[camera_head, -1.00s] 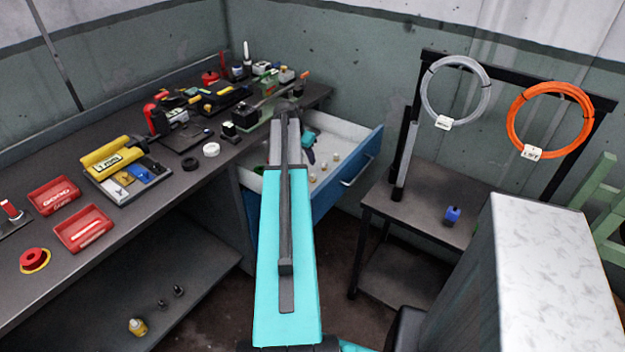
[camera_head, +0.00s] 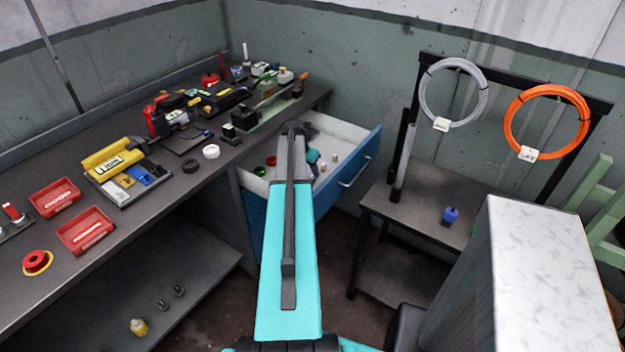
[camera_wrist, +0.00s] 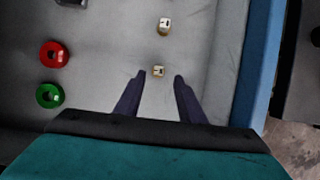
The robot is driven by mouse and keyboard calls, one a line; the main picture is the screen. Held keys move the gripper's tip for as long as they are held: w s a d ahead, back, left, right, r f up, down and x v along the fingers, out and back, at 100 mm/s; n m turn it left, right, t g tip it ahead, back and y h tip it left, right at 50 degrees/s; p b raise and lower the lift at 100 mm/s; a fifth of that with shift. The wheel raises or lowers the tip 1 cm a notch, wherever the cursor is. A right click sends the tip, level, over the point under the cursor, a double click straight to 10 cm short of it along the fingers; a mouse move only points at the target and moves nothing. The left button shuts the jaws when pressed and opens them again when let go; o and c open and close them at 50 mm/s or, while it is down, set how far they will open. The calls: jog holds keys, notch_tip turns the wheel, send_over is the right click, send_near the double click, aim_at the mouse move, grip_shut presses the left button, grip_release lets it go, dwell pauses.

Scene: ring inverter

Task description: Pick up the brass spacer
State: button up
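My gripper (camera_wrist: 159,76) is open and empty inside the drawer, its two dark fingers apart. A small pale, brass-tinted block (camera_wrist: 158,71) with a dark mark lies on the drawer floor, in line with the gap between the fingertips. A similar block (camera_wrist: 165,26) lies farther up in the wrist view. I cannot tell for certain which one is the brass spacer. In the head view, the pale pieces (camera_head: 335,157) show small in the drawer. My arm hides most of the gripper there; only its teal wrist shows.
The open drawer (camera_head: 362,160) has a blue front and raised walls; its right wall (camera_wrist: 228,60) is close to the fingers. A red ring (camera_wrist: 52,54) and a green ring (camera_wrist: 50,95) lie to the left. The cluttered workbench (camera_head: 190,210) stands left of the drawer.

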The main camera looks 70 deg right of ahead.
aim_at(312, 176)
dwell(0.3)
jog(key=shift+p+x, duration=0.9)
jog(key=shift+x, duration=1.7)
jog(key=shift+w, duration=0.1)
grip_shut()
